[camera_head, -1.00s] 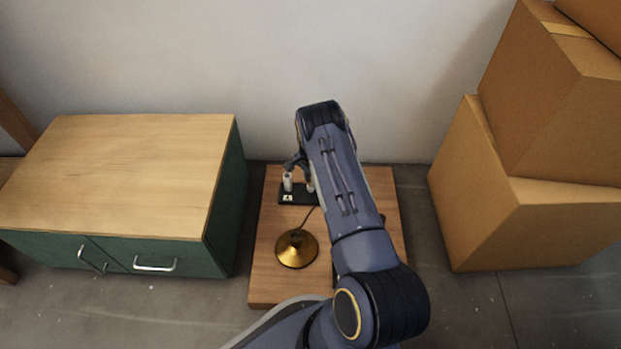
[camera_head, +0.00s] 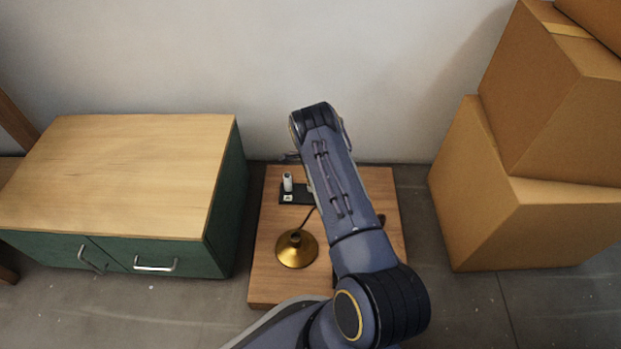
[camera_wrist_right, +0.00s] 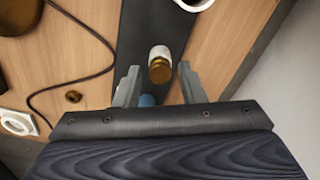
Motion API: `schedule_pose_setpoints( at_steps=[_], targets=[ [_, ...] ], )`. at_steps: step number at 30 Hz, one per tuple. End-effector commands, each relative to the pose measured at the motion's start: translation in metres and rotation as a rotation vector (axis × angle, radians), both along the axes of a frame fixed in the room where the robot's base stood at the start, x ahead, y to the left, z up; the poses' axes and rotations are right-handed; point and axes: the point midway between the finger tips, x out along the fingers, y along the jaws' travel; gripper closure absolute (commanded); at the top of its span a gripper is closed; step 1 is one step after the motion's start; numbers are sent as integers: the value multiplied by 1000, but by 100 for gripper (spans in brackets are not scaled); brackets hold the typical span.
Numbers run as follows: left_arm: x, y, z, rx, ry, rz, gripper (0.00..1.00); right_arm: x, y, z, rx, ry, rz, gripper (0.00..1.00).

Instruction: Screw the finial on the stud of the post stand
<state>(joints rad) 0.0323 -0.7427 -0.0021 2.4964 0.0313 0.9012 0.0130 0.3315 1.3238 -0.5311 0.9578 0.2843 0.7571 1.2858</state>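The black stand (camera_head: 300,190) lies near the back of the wooden board, with a white post (camera_head: 287,181) at its left end. The wrist view shows the stand as a black strip (camera_wrist_right: 136,35). A short white cylinder with a brass-coloured top (camera_wrist_right: 160,65) appears between the right fingertips. I cannot tell whether that top is the finial, or whether the fingers are above it or around it. My right gripper (camera_wrist_right: 159,72) is open, its fingers apart from the cylinder on both sides. In the head view my arm hides most of this area. My left gripper is out of view.
A brass lamp base (camera_head: 297,248) with a dark cord stands on the board (camera_head: 270,285). A small brass piece (camera_wrist_right: 73,96) and a white square part (camera_wrist_right: 18,122) lie near the cord. A green cabinet (camera_head: 225,215) is left, cardboard boxes (camera_head: 500,225) right, the wall behind.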

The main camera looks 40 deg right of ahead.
Motion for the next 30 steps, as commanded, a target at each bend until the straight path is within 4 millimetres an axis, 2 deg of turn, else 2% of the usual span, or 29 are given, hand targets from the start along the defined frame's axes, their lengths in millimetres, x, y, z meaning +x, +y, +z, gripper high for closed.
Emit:
schedule_pose_setpoints(
  at_steps=[2,11,24,30],
  targets=[
    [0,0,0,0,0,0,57,0,0,0,1,0,1,53],
    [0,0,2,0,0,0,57,1,1,3,2,-1,2,53],
    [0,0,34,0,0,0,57,1,1,70,2,-2,1,53],
    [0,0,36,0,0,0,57,0,1,78,1,1,1,53]
  ],
)
